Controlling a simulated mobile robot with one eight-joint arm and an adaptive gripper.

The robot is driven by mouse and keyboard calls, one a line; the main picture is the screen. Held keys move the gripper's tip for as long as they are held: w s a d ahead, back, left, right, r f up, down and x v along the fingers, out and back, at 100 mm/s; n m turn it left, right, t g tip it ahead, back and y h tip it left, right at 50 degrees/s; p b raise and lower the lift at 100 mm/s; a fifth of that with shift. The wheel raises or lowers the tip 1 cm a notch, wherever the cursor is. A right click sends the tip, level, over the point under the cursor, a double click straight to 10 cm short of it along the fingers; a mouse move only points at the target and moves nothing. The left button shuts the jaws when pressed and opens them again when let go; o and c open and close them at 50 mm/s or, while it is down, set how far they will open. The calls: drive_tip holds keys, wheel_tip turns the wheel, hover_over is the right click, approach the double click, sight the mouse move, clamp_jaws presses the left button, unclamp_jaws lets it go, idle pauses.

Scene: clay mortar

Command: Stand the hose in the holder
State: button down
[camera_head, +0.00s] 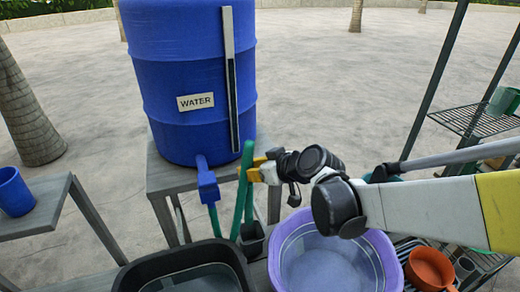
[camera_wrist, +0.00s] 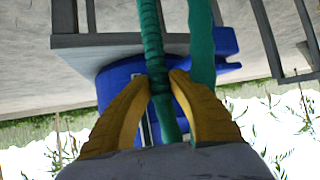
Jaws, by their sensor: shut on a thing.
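A green hose (camera_head: 241,190) stands nearly upright in front of the barrel stand, leaning slightly, its top at about barrel-bottom height. My gripper (camera_head: 254,168) has yellow fingers and is shut on the hose near its upper part. In the wrist view, the fingers (camera_wrist: 160,82) close around a ribbed green hose (camera_wrist: 152,40), with a smoother green length (camera_wrist: 202,45) beside it. A small dark box (camera_head: 252,241), which looks like the holder, sits below the hose. I cannot tell whether the hose's lower end is inside it. Another green length (camera_head: 213,220) hangs from the blue tap (camera_head: 207,182).
A blue water barrel (camera_head: 185,80) stands on a grey stand (camera_head: 166,180). A black tub (camera_head: 130,278) and a purple basin (camera_head: 390,255) stand in front. An orange pot (camera_head: 431,268) is at right, a blue cup (camera_head: 14,192) on a left table. Open paving lies behind.

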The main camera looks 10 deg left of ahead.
sight(252, 204)
wheel_tip(252, 204, down, 14)
drive_tip(key=b, duration=1.1)
drive_tip(key=shift+f, duration=0.15)
drive_tip(key=shift+c, duration=1.8)
unclamp_jaws()
drive_tip(key=r+p+v, duration=0.1)
drive_tip(key=p+v, duration=0.4)
drive_tip(key=v, duration=0.5)
drive_tip(key=shift+a+r, duration=0.3)
drive_tip(key=shift+r, duration=0.05)
drive_tip(key=shift+w, duration=0.15)
